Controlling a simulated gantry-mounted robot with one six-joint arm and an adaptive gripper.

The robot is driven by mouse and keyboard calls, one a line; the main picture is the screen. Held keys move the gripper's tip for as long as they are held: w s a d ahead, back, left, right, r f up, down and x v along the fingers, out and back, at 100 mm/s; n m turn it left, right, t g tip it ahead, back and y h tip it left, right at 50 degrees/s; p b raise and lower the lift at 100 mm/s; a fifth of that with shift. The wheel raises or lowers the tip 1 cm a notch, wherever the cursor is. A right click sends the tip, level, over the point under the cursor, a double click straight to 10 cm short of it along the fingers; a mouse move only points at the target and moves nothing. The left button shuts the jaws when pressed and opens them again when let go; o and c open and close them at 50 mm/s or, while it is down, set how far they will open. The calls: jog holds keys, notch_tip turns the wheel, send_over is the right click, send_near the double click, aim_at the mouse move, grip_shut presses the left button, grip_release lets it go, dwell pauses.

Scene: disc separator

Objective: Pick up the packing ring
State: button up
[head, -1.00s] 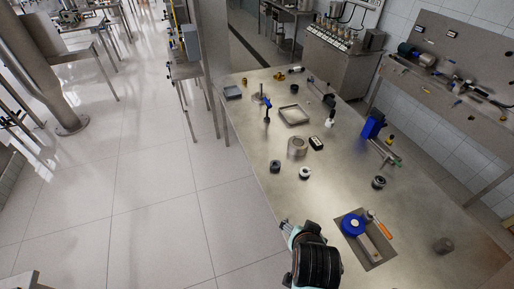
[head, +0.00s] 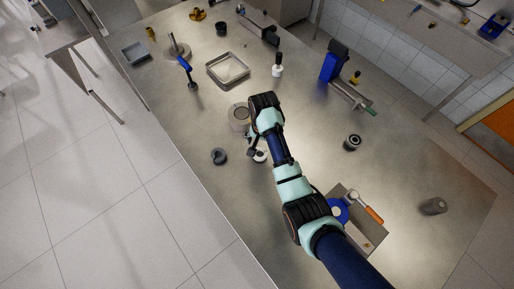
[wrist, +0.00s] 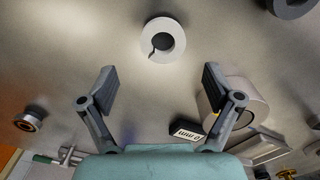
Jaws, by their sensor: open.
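A white ring with a dark centre, which looks like the packing ring (wrist: 177,40), lies flat on the metal table in the wrist view. In the head view this ring (head: 260,157) is partly hidden by my gripper. My gripper (wrist: 158,78) is open and empty, its two fingers spread wide. In the wrist view the ring sits beyond the fingertips, roughly centred between them and not touched. In the head view my gripper (head: 252,147) hangs over the table close to the ring.
A dark ring (head: 219,157) lies left of the white one. A thick metal ring (head: 238,113) and a black labelled box (wrist: 186,130) are close to my gripper. A dark cylinder (head: 352,142) stands to the right. The table's left edge is near; its right side has bare room.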

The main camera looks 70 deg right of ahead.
aim_at(261, 152)
notch_tip(261, 152, down, 5)
jog(key=shift+w+a+f+b, duration=0.1)
jog(key=shift+w+f+b, duration=0.1)
jog(key=shift+b, duration=0.3)
jog(key=c, duration=1.1)
